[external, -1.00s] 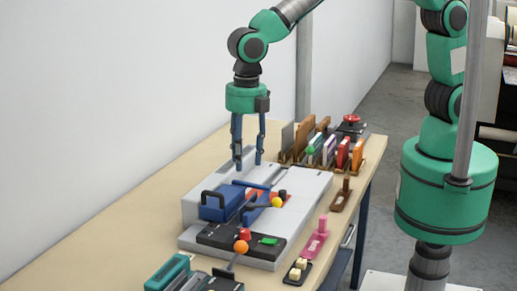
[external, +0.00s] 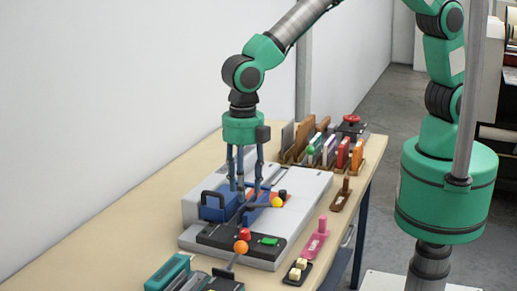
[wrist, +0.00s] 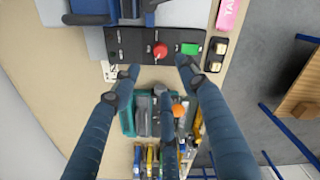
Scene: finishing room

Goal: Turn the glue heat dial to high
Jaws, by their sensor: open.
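The grey machine (external: 304,191) on the bench carries a black control panel (external: 215,236) along its front edge. The panel also shows in the wrist view (wrist: 135,50), with a red button (wrist: 160,51) and a green switch (wrist: 190,48). I cannot make out the glue heat dial for certain; the dark details at the panel's left end are too small to read. My gripper (external: 247,193) points down, open and empty, above the blue clamp part (external: 213,206) of the machine. In the wrist view its fingertips (wrist: 157,68) spread apart near the panel's lower edge.
An orange ball-topped lever (external: 241,247) rises close to the panel's front. A teal tool holder (external: 166,273) stands in front on the bench. A pink-handled stamp (external: 317,240) and a black tray (external: 297,271) lie to the right. Upright boards (external: 342,152) stand behind.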

